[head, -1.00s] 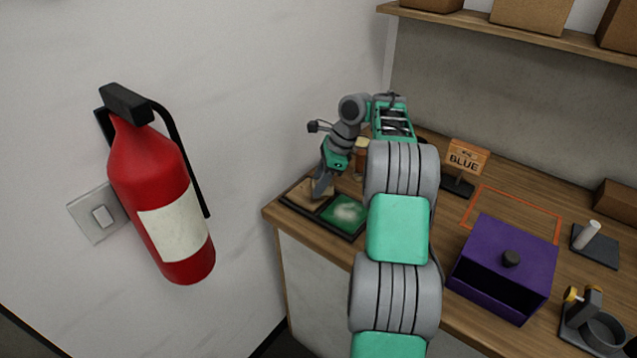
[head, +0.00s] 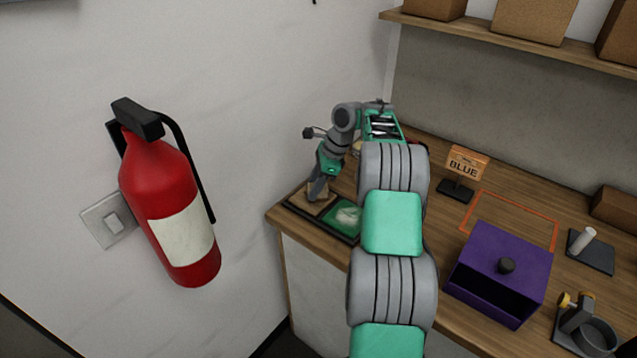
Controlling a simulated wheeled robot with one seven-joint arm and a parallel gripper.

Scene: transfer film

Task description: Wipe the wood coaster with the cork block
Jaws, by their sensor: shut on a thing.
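My gripper (head: 316,194) points down over the left part of a dark tray (head: 347,238) at the left end of the counter. A brown, flat square thing (head: 325,207) shows under and beside the fingertips; I take it for the wood coaster. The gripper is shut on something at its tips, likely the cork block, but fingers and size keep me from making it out. Whether it touches the brown surface cannot be told. Right of it in the tray lies a green square (head: 346,217) with a whitish smear.
A purple box (head: 500,262) with a dark knob stands to the right. A sign reading BLUE (head: 467,163) and an orange outline (head: 512,222) lie behind it. A red fire extinguisher (head: 165,200) hangs on the wall at left. My arm hides part of the counter.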

